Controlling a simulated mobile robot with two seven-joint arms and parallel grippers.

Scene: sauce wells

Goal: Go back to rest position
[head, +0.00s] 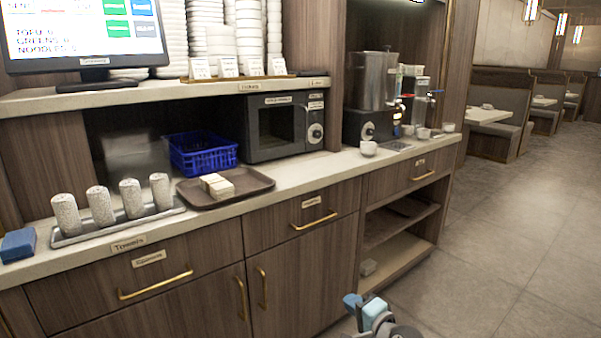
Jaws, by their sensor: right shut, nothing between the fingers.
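My right gripper (363,306) shows at the bottom edge, a little right of centre. It has pale blue finger parts and grey arm parts below. It is shut and empty, in front of the lower cabinets and apart from the counter (310,178). The rest of my right arm is cut off by the frame. My left gripper is not in the view.
The counter runs along the left, with rolled towels (101,205) on a tray, a brown tray (262,180), a blue basket (202,153) and a microwave (283,128). An open shelf (400,260) is near the gripper. The tiled floor (510,230) at right is clear.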

